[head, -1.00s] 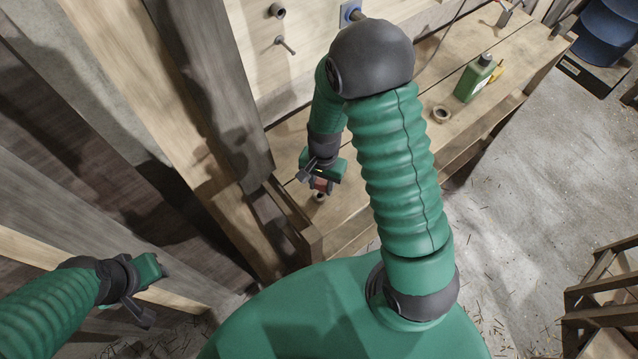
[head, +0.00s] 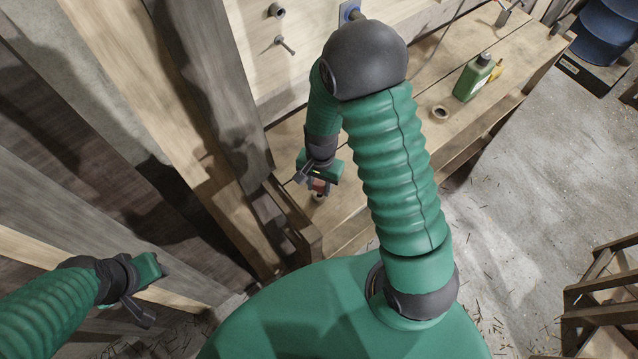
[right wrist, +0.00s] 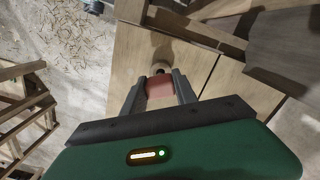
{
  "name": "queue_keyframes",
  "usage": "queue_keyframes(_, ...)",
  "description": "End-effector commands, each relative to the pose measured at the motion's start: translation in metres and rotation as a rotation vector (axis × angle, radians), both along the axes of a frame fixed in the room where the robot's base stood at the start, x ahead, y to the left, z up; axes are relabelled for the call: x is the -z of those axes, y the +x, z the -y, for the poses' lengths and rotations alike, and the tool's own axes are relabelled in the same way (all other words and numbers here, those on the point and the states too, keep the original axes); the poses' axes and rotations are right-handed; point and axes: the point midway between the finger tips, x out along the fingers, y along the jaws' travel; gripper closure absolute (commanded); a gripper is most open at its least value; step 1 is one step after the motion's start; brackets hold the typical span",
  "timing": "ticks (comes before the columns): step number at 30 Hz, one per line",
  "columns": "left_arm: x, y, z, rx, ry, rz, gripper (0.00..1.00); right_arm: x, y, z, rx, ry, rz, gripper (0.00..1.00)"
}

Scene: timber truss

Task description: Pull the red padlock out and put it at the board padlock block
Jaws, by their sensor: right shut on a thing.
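The red padlock (right wrist: 160,92) is between the fingers of my right gripper (right wrist: 160,95) in the right wrist view. The gripper is shut on it, above the wooden bench. In the head view the padlock shows as a small red patch (head: 319,186) below the right gripper (head: 318,190). A dark, round-ended piece on a tan round block shows just past the padlock in the wrist view; I cannot tell whether they touch. My left gripper (head: 140,290) is at the lower left of the head view, apart from the bench, and its fingers are not clear. I cannot make out the board padlock block.
The pale board (head: 310,40) behind the bench (head: 420,130) carries a peg (head: 285,46) and a round fitting (head: 277,10). A green bottle (head: 474,78) and a tape-like ring (head: 440,113) stand on the bench. Timber beams (head: 215,90) rise left of my right gripper.

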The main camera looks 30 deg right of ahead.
Motion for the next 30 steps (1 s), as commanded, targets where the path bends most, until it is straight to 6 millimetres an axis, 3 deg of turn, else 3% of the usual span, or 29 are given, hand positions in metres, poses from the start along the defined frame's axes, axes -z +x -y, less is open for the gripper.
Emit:
queue_keyframes(27, 0.020, 0.000, 0.000, 0.000, 0.000, 0.000, 0.64, 0.029, 0.000, 0.000, -0.001, 0.000, 0.000, 1.00)
queue_keyframes(28, 0.019, 0.000, 0.000, 0.000, 0.000, 0.000, 0.64, 0.028, 0.000, 0.000, -0.001, 0.000, 0.000, 0.63)
queue_keyframes(30, 0.019, 0.000, 0.000, 0.000, 0.000, 0.000, 0.64, 0.027, 0.000, 0.000, -0.001, 0.000, 0.000, 0.54)
